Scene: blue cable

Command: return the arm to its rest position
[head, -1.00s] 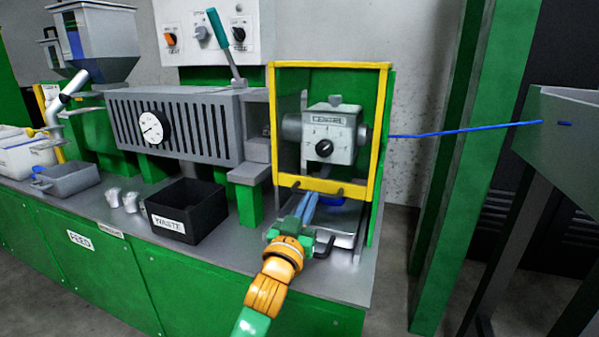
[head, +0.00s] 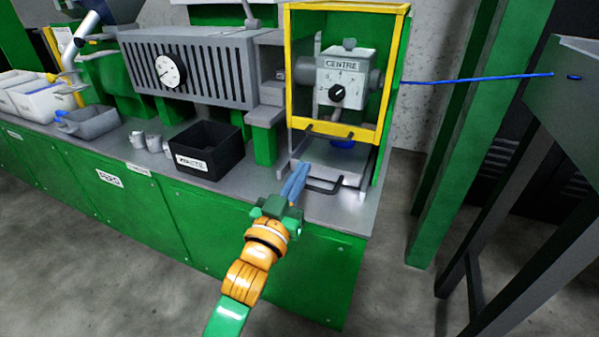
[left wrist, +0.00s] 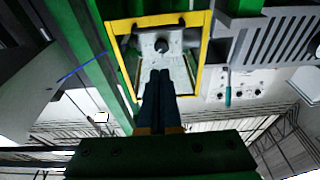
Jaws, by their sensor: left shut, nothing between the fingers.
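My left gripper (head: 294,183) is shut and empty, its blue fingers together. In the left wrist view the shut fingers (left wrist: 159,84) point toward the guard and the grey CENTRE unit (left wrist: 160,45). That unit (head: 342,72) has a black knob and stands behind the guard frame. A blue cable (head: 478,80) runs from the machine to the grey box at right. My right gripper is not in either view.
A black waste bin (head: 208,157), two small metal cups (head: 145,141) and a grey tray (head: 90,123) stand on the bench (head: 240,196). A dark handle (head: 326,187) juts out below the guard. A green post (head: 455,135) stands to the right. Floor in front of the bench is clear.

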